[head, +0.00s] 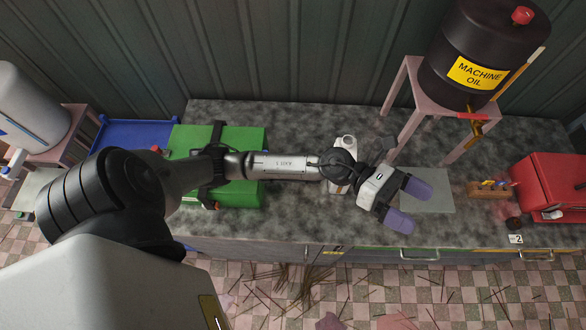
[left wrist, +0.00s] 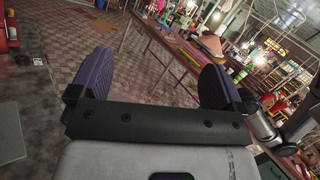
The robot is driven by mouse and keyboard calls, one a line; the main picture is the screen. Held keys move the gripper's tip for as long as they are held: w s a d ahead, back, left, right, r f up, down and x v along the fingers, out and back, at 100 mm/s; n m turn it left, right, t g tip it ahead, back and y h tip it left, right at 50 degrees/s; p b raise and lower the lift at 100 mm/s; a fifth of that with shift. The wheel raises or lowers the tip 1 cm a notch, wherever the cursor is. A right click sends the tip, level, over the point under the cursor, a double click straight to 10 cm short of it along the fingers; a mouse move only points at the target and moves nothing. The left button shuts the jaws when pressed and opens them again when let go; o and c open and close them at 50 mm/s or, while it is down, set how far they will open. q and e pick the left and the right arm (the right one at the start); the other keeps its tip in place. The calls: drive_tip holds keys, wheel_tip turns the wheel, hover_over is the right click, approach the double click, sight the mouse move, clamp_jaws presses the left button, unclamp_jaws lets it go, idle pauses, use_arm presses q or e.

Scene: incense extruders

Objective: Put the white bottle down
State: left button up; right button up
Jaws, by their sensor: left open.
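A white bottle (head: 346,143) is on the grey stone counter, mostly hidden behind my left wrist; only its upper end and a bit of its side show. I cannot tell whether it is upright or tilted. My left gripper (head: 408,204) is to the right of it, above the counter, with its two purple fingers apart and nothing between them. In the left wrist view the open fingers (left wrist: 157,72) also show empty. The bottle does not show in that view. My right gripper is not in view.
A grey-green plate (head: 428,195) lies just past the left fingers. A pink stand (head: 397,92) with a black machine oil drum (head: 478,50) is behind. A green box (head: 240,145) and blue tray (head: 130,134) are left. A wooden block (head: 490,190) and red machine (head: 545,185) are right.

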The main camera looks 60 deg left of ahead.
use_arm(q)
drive_tip(key=s+a+f+n+t+y, duration=0.1)
drive_tip(key=a+f+n+t+y, duration=0.4)
drive_tip(key=n+y, duration=0.75)
drive_tip(key=s+a+f+n+t+y, duration=0.1)
drive_tip(key=a+f+n+t+y, duration=0.4)
drive_tip(key=n, duration=1.5)
drive_tip(key=s+a+f+n+g+y, duration=0.2)
drive_tip(key=s+a+f+n+g, duration=0.2)
drive_tip(key=s+f+n+g, duration=0.5)
drive_tip(key=s+f+g, duration=0.1)
drive_tip(key=s+g, duration=0.1)
drive_tip(key=s, duration=0.3)
drive_tip(key=shift+a+f, duration=0.15)
drive_tip(key=shift+f, duration=0.1)
drive_tip(key=s+g, duration=0.1)
drive_tip(key=s, duration=0.1)
drive_tip(key=s+f+n+g, duration=0.1)
drive_tip(key=s, duration=0.1)
drive_tip(key=s+d+f+n+g+h, duration=0.1)
drive_tip(key=s, duration=0.2)
drive_tip(key=shift+g, duration=0.3)
